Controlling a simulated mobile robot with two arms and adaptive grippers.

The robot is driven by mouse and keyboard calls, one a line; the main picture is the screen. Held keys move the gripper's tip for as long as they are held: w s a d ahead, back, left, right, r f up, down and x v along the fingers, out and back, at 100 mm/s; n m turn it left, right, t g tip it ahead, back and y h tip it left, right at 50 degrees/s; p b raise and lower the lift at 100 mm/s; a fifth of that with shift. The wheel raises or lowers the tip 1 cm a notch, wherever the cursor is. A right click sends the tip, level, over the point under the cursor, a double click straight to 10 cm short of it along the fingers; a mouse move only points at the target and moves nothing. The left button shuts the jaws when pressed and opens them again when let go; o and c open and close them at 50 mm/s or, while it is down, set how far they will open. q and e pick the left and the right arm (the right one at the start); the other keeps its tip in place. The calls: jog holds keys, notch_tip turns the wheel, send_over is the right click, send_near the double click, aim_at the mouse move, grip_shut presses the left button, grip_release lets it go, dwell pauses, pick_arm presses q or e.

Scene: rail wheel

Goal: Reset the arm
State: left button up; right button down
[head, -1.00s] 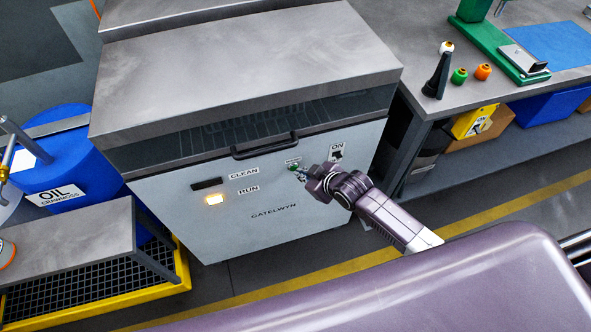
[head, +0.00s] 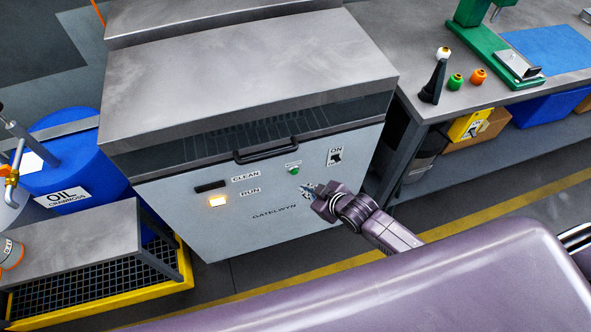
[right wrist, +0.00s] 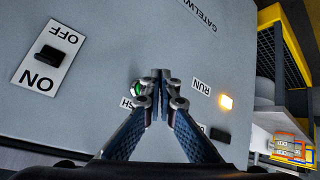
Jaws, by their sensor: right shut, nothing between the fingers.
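My right gripper (head: 308,188) is in front of the lower right of a grey machine's front panel (head: 240,233). Its fingers are shut with nothing between them, and their tips (right wrist: 160,76) show in the right wrist view. The green button (head: 293,170) is just above and left of the gripper in the head view. In the right wrist view the button (right wrist: 138,89) is partly covered by the fingers. The ON/OFF switch (head: 335,157) is up and right of the gripper. The RUN lamp (head: 217,201) glows amber. My left gripper is not in view.
A black handle (head: 266,148) runs along the machine's upper front. A workbench (head: 500,95) stands at the right with several small items. A blue oil drum (head: 75,160) and a grey-topped stand (head: 75,250) are at the left.

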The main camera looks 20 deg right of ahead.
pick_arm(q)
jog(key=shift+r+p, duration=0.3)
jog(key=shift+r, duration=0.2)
pick_arm(e)
jog(key=shift+s, duration=0.9)
